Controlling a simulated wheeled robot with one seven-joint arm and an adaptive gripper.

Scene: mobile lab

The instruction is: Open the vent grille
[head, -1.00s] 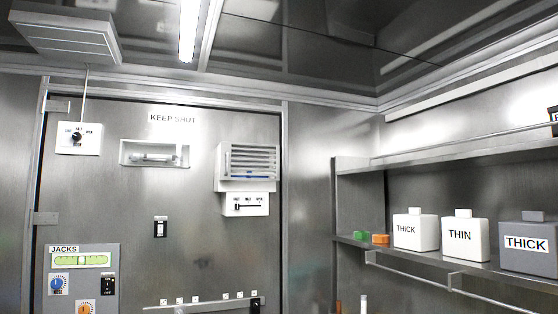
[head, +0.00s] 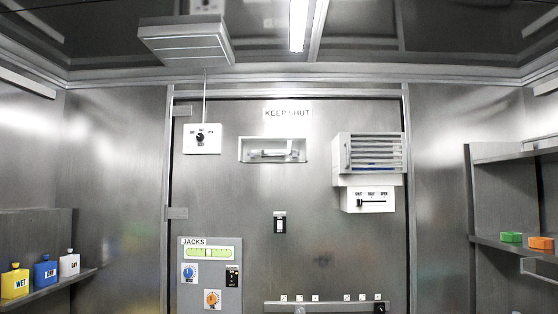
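A louvred vent grille (head: 374,153) in a pale box is fixed on the upper right of the metal door. Its slats are horizontal, with a blue strip near the bottom; how far they are tilted is hard to tell. Just under it is a white slider box (head: 368,200) with three small labels, the right one seeming to read OPEN. Its black slider knob (head: 360,202) stands at the left end of the slot. My gripper is not in view.
A ceiling unit (head: 185,43) has a rod down to a white dial box (head: 202,139). The door carries a recessed handle (head: 272,150), a black switch (head: 280,222), a JACKS panel (head: 228,285) and a low rail (head: 325,307).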

